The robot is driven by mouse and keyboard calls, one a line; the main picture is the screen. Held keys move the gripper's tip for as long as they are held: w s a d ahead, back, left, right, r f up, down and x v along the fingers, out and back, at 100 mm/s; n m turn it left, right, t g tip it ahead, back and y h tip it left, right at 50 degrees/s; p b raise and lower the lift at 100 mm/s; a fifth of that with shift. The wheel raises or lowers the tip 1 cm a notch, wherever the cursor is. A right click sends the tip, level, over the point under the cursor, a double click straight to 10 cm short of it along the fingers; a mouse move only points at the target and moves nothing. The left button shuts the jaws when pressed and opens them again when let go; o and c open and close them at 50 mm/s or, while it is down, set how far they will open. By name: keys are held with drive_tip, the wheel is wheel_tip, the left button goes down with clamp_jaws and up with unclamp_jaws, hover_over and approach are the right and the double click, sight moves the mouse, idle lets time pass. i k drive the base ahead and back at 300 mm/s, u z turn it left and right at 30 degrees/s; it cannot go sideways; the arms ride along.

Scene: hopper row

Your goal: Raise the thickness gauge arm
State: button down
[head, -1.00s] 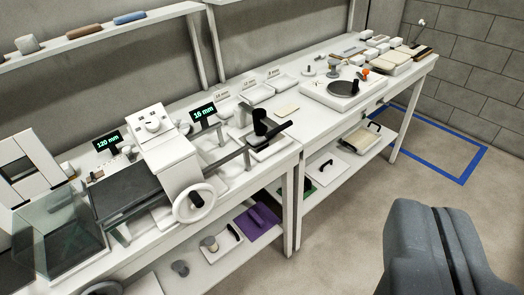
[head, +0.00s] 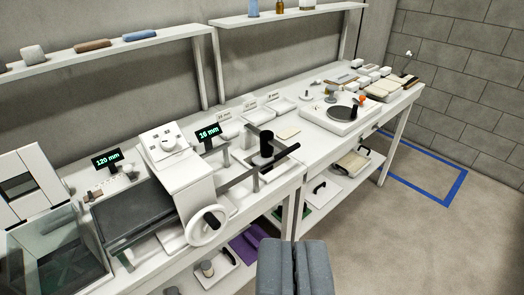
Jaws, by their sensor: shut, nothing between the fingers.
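My gripper (head: 295,246) is at the bottom centre of the head view. Its two grey fingers are shut together and hold nothing. It is in front of the bench, apart from the machine. The white machine (head: 165,150) has a handwheel (head: 206,226), a grey bed (head: 140,213) and a display reading 16 mm (head: 208,132). To its right, dark bars (head: 240,178) reach out by a black upright cylinder (head: 266,146). I cannot tell for sure which of these parts is the thickness gauge arm.
A second display reads 120 mm (head: 106,159). A clear box (head: 50,255) stands at the left. Labelled white trays (head: 251,117) and a white turntable unit (head: 341,115) are farther along the bench. A lower shelf holds handled boards (head: 325,194). The floor (head: 370,235) at right is clear.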

sight(267, 142)
drive_tip(key=u, duration=0.05)
drive_tip(key=i, duration=1)
drive_tip(key=z, duration=0.05)
